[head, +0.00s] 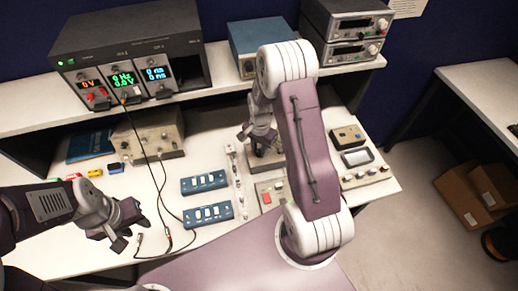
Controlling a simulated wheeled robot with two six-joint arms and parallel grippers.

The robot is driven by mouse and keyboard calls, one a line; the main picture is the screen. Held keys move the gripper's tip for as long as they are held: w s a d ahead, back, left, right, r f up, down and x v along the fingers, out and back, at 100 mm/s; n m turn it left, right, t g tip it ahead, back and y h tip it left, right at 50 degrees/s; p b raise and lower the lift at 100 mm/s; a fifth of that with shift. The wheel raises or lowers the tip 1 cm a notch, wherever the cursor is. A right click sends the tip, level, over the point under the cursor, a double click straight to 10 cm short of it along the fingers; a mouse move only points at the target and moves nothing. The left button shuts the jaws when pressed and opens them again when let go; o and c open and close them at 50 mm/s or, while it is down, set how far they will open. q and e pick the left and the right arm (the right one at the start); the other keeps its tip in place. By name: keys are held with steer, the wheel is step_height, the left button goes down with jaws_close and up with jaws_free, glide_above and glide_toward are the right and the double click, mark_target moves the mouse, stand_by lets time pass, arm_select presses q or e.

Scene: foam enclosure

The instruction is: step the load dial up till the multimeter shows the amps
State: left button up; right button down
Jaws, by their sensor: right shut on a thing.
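My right gripper (260,140) is beyond the middle of the bench, over a small beige box (266,162). It is shut on what appears to be the load dial on that box; the fingers and my arm hide the dial itself. My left gripper (130,234) hangs above the front left of the bench, open and empty.
A dark instrument rack (128,45) with lit orange, green and blue displays stands on the shelf, its cables hanging to the bench. Two blue switch blocks (204,182) (208,214) lie between my grippers. Stacked grey instruments (347,25) stand at back right. Cardboard boxes (478,196) lie on the floor.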

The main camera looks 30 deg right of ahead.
steer(key=m, duration=0.3)
steer(key=shift+w, duration=0.1)
steer(key=shift+w+m+p, duration=0.1)
steer(key=shift+m+p, duration=0.3)
steer(key=shift+m, duration=1.6)
steer(key=c, duration=1.1)
jaws_free()
steer(key=shift+c, duration=0.2)
steer(key=shift+d, duration=0.15)
steer(key=shift+r, duration=0.1)
